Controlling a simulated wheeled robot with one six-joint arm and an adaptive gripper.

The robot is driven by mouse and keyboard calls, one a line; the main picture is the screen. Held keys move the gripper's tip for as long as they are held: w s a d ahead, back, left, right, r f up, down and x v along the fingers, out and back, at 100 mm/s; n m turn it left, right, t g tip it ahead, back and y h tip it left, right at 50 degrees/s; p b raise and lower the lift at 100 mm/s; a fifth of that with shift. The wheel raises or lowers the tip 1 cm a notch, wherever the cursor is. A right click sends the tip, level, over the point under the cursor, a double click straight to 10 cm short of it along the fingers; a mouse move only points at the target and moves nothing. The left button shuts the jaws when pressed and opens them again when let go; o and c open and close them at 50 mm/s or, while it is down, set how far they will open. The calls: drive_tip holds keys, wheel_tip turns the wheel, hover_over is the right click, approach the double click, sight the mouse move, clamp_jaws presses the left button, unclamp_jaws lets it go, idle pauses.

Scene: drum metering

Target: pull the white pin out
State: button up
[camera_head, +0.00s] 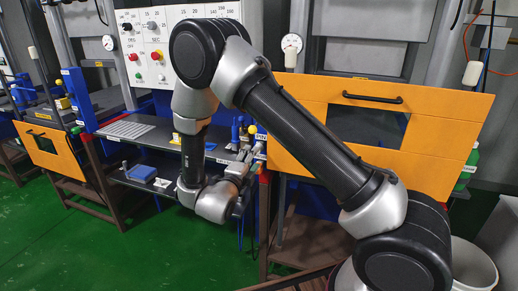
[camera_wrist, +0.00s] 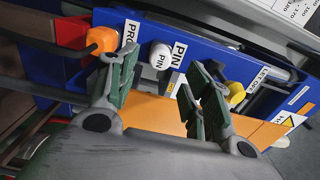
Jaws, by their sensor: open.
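The white pin (camera_wrist: 160,54) shows in the wrist view as a round white knob on a blue panel (camera_wrist: 130,22), beside labels reading PIN. My gripper (camera_wrist: 160,80) is open, with its two green-grey fingers spread and nothing between them. In the picture, the pin lies just past the fingertips and between their lines, apart from both as far as I can tell. In the head view my gripper (camera_head: 247,160) is at the side of the blue post, right of the grey shelf. I cannot make out the pin there.
An orange knob (camera_wrist: 103,40) sits left of the pin, close to the left finger. A yellow knob (camera_wrist: 235,93) sits to the right, near the right finger. An orange door panel (camera_head: 425,130) with a black handle stands right of my gripper. Green floor (camera_head: 150,250) lies clear at left.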

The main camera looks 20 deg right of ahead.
drive_tip(key=shift+x, duration=3.1)
clamp_jaws()
drive_tip(key=shift+s+a, duration=0.1)
drive_tip(key=shift+s, duration=0.05)
drive_tip(key=shift+v, duration=2.85)
drive_tip(key=shift+s+a, duration=0.1)
drive_tip(key=shift+v, duration=1.85)
